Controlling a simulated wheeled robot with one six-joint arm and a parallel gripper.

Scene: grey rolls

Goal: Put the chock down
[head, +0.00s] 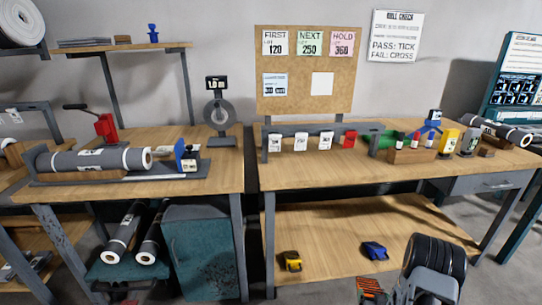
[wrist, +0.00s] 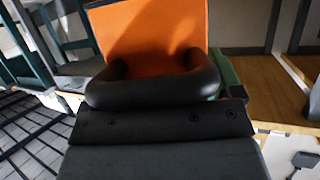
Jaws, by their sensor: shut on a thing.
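My gripper (wrist: 157,66) shows in the wrist view, with its dark rounded fingers shut on an orange block, the chock (wrist: 155,30). The chock stands up beyond the fingers with a broad flat orange face, and its lower part is hidden by the gripper. In the head view an orange piece with dark stripes shows at the bottom edge beside my arm, and I cannot tell if it is the same chock. A yellow block (head: 291,261) and a blue block (head: 374,250) lie apart on the lower shelf (head: 330,238) of the right bench.
The right bench top (head: 330,178) has a row of small items along its back and bare wood in front. The left bench holds a grey roll (head: 90,160) in a cradle. A teal cabinet (head: 205,255) stands under it. The lower shelf has much bare room.

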